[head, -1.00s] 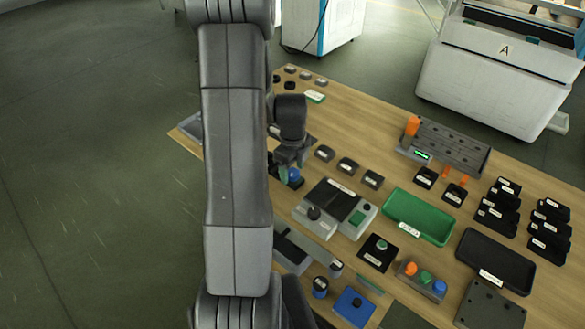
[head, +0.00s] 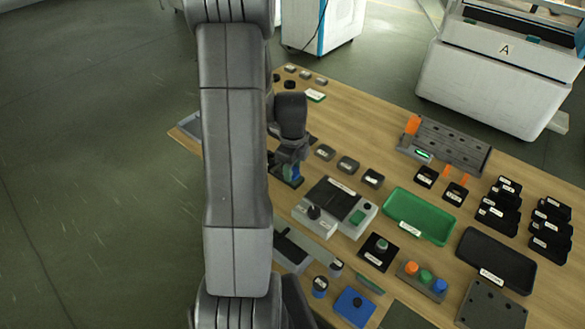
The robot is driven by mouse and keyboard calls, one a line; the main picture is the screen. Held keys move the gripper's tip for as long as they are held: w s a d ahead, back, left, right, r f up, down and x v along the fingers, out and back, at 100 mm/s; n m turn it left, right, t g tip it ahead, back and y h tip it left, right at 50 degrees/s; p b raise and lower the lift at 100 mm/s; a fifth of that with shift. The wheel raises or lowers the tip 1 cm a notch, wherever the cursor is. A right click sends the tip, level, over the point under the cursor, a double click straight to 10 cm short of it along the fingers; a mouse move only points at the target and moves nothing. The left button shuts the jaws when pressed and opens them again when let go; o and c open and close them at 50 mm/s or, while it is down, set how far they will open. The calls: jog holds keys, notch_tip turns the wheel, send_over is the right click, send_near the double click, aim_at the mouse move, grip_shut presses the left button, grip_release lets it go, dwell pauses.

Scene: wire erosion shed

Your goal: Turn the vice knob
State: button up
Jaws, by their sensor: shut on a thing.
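Small dark blocks (head: 348,165) stand in a row to the right. A grey device with a black panel (head: 335,199) is close in front. A green tray (head: 418,221) and a black tray (head: 496,262) lie further right. Bare wood shows behind the blocks.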

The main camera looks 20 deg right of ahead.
jog(key=n+b, duration=0.1)
jog(key=n, duration=0.6)
jog(key=shift+b, duration=0.3)
jog(key=n, duration=0.3)
jog(key=shift+n+b, duration=0.3)
jog(key=shift+n, duration=0.1)
jog(key=n, duration=0.3)
jog(key=shift+n, duration=0.3)
jog(key=n, duration=0.3)
jog(key=shift+n+b, duration=0.3)
jog(key=shift+b, duration=0.1)
jog(key=n, duration=0.3)
jog(key=shift+n, duration=0.4)
jog(key=n, duration=0.6)
jog(key=shift+b, duration=0.3)
jog(key=shift+n, duration=0.4)
jog(key=o, duration=1)
jog(key=shift+c, duration=0.2)
